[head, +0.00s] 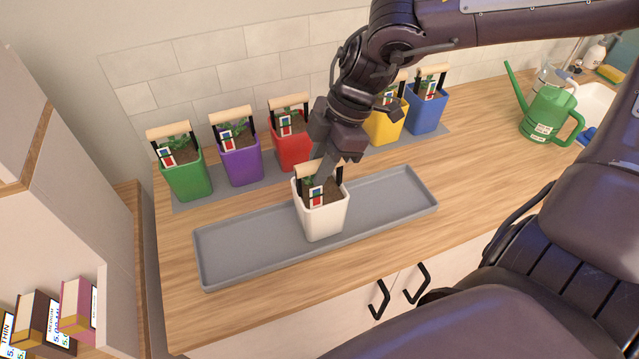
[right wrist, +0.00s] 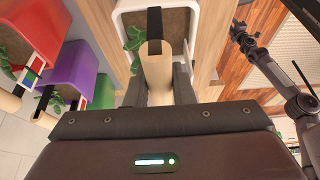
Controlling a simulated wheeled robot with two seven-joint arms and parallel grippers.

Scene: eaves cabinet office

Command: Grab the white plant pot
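The white plant pot (head: 322,216), with soil, a small plant, a picture tag and a wooden bar handle on black uprights, is upright at the middle of the grey tray (head: 240,262). My right gripper (head: 325,166) comes down over it from behind. In the right wrist view, the right gripper's fingers (right wrist: 159,82) lie on both sides of the wooden handle (right wrist: 157,72), with no clear gap. The white pot's rim (right wrist: 198,42) shows beyond it. Whether the pot's base touches the tray is hard to tell. My left gripper is not in view.
Green (head: 187,178), purple (head: 240,163), red (head: 291,150), yellow (head: 386,122) and blue (head: 427,110) pots stand on a grey mat behind. A green watering can (head: 548,115) stands at right. The tray is bare on both sides of the white pot.

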